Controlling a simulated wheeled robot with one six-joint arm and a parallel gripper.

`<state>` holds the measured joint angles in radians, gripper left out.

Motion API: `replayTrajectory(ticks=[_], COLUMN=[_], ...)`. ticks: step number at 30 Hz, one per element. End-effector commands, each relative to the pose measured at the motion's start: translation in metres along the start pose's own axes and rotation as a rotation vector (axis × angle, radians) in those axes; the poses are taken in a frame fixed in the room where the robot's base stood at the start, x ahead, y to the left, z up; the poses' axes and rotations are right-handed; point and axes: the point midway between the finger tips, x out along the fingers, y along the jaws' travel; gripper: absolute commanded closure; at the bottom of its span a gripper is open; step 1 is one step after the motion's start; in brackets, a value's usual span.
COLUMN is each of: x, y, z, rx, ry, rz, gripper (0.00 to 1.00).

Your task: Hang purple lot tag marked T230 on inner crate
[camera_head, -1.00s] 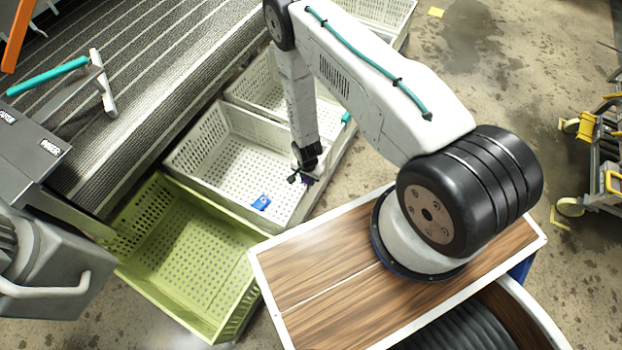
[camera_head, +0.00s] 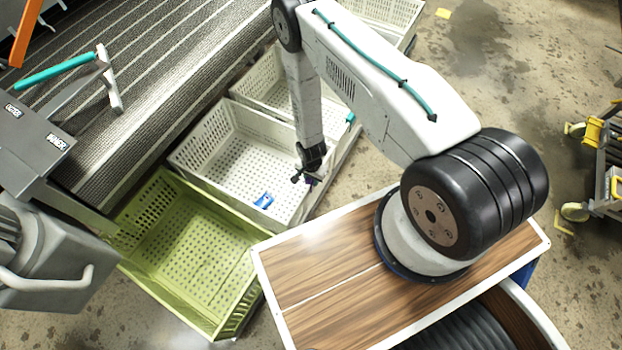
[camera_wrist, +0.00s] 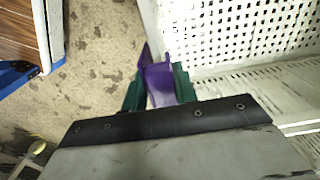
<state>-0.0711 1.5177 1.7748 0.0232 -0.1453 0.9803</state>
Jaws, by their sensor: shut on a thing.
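My gripper (camera_head: 309,176) is at the right-hand wall of the middle white crate (camera_head: 183,160) in the head view. In the wrist view my gripper (camera_wrist: 158,88) has its green-padded fingers shut on a purple tag (camera_wrist: 158,82). The tag is beside the outer face of a white crate wall (camera_wrist: 150,35). I cannot tell whether it touches the rim. No marking on the tag is readable. A small purple patch of the tag (camera_head: 313,183) shows below the gripper in the head view.
A blue tag-like piece (camera_head: 264,200) lies in the middle white crate. Wet concrete floor lies right of the crates.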

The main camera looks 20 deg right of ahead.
Motion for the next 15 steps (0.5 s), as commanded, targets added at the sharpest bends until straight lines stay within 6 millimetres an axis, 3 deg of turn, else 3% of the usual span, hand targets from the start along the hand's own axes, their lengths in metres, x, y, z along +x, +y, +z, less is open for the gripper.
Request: replayTrajectory(ticks=[15], x=[0.0081], y=[0.0002], z=[0.0002], rx=[0.0], ry=[0.0], rz=[0.001], gripper=[0.93])
